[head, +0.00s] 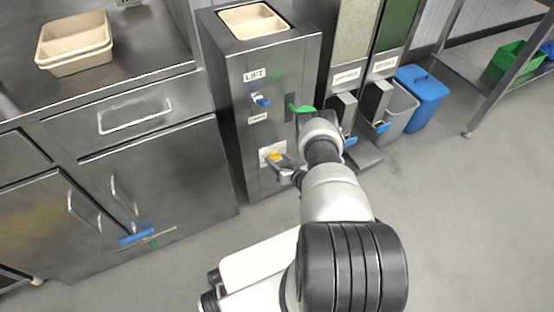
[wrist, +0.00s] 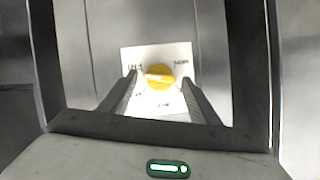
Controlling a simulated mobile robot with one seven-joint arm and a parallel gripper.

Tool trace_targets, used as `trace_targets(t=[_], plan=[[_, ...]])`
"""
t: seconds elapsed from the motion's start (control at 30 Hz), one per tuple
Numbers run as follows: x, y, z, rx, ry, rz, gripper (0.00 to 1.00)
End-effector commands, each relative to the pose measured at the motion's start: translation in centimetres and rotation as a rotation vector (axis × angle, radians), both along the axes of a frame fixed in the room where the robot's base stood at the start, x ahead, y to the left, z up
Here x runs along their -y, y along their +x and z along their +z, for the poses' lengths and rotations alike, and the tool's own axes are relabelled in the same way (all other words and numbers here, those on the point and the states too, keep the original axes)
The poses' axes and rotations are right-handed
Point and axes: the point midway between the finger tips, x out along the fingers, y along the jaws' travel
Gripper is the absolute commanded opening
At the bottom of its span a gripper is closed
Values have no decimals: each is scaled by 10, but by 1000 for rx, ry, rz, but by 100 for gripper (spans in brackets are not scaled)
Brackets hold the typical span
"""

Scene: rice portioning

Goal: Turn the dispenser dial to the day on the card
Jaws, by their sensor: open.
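A yellow dial (head: 274,156) sits on a white plate on the front of the steel cabinet (head: 233,120) labelled LIFT. In the wrist view the dial (wrist: 158,77) shows a pale raised bar lying nearly level. Dark lettering stands around it on the white plate (wrist: 178,52), too blurred to read. My gripper (wrist: 159,84) is open, with one finger to the left of the dial and one to the right. Whether the fingers touch the dial, I cannot tell. In the head view my gripper (head: 286,168) is at the dial. I cannot make out a card naming a day.
Dispensers with labelled fronts (head: 347,77) stand to the right, beside a grey bin (head: 401,108) and a blue bin (head: 424,92). Stacked beige trays (head: 75,42) sit on the left counter.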

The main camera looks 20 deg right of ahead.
Motion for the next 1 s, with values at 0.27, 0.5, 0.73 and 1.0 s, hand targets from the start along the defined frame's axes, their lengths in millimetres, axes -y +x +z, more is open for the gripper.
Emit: trace_targets(t=[0.27, 0.5, 0.73, 1.0], plan=[[0, 0, 0, 0, 0, 0, 24], [0, 0, 0, 0, -9, 0, 15], [-2, 1, 0, 2, -83, 2, 15], [-6, 0, 0, 8, -287, 2, 15]])
